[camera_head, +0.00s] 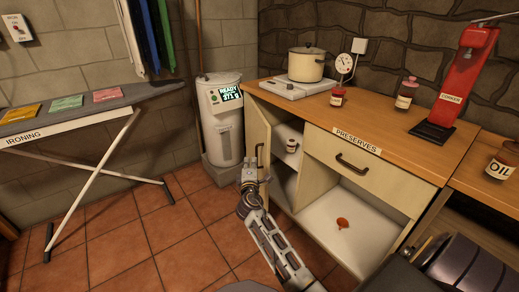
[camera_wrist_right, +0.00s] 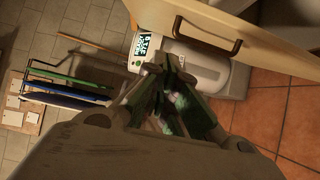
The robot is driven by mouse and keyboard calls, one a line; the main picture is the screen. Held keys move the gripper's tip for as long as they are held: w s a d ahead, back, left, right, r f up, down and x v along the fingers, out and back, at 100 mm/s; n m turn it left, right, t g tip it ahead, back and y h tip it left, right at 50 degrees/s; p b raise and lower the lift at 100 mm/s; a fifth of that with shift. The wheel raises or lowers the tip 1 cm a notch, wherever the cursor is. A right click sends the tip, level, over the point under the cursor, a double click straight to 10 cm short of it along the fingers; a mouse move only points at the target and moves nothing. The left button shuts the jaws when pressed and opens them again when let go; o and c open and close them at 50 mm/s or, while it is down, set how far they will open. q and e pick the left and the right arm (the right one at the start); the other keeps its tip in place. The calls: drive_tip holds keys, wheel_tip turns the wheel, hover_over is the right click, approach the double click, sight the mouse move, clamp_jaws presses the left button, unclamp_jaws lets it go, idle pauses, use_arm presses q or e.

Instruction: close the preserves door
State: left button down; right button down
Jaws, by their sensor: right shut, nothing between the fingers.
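The preserves cabinet's cream door (camera_head: 257,135) stands open at the cabinet's left end, swung out toward the front. Its dark handle (camera_head: 259,155) is on the outer face. A "PRESERVES" label (camera_head: 357,140) sits on the cabinet's front edge above a drawer. My right gripper (camera_head: 249,172) is shut and empty, close by the door's lower part near the handle; I cannot tell whether it touches. In the right wrist view the door (camera_wrist_right: 265,35) and handle (camera_wrist_right: 208,38) lie beyond the fingertips (camera_wrist_right: 170,65). My left gripper is not in view.
A white jar (camera_head: 289,138) and a reddish-brown patch (camera_head: 342,223) are inside the cabinet. A white cylinder appliance (camera_head: 222,135) stands left of the door. An ironing board (camera_head: 75,118) is farther left. Open tiled floor (camera_head: 130,240) lies between.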

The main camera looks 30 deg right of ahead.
drive_tip(key=shift+w, duration=0.1)
